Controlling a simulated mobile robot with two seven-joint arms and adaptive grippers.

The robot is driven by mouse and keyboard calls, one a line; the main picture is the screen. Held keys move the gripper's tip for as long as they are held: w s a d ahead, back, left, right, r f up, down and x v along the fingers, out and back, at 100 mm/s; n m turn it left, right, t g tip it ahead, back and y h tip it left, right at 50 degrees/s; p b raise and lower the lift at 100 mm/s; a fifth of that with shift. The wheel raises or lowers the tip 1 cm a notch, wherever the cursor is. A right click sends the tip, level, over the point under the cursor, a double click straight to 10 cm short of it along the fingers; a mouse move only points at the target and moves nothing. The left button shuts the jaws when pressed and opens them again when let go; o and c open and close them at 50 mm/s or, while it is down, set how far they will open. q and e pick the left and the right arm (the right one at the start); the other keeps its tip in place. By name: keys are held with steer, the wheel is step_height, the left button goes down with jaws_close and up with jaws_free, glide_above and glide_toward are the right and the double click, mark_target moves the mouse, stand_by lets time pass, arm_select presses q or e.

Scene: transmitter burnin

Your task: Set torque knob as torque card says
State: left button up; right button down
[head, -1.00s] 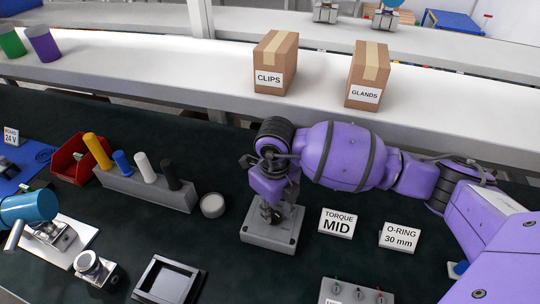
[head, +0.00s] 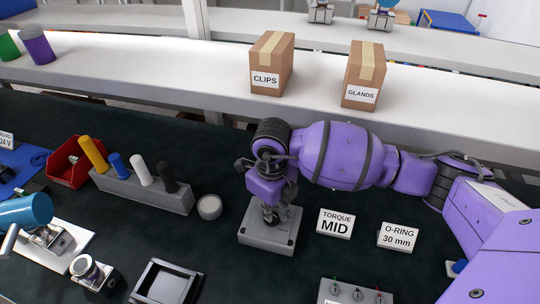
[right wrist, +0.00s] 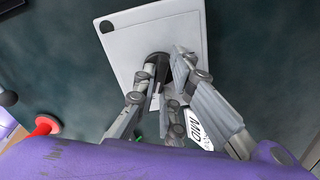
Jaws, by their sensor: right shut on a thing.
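The torque card (head: 335,224) reads "TORQUE MID" and stands on the dark bench mat to the right of a grey box (head: 254,234). The torque knob (right wrist: 157,62) is a dark round knob on that box, mostly hidden between my fingers in the right wrist view. My right gripper (head: 270,213) points down over the box and is shut on the knob; its fingers also show in the right wrist view (right wrist: 167,68). I cannot read any scale or the knob's setting. The box also shows in the right wrist view (right wrist: 125,47).
An O-RING 30 mm card (head: 398,237) stands right of the torque card. A small switch panel (head: 345,296) is at the front. A round grey lid (head: 209,207), a peg rack (head: 145,193) and a black square tray (head: 168,282) lie left of the box. Cartons stand on the shelf behind.

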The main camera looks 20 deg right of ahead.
steer(key=n+b, duration=0.1)
steer(key=n, duration=0.5)
steer(key=shift+b, duration=0.4)
steer(key=shift+n+b, duration=0.35)
steer(key=shift+n, duration=0.45)
steer(key=shift+n+b, duration=0.4)
steer(key=shift+n, duration=1)
steer(key=shift+n+b, duration=0.3)
steer(key=c, duration=1.8)
jaws_free()
steer(key=shift+r, duration=0.1)
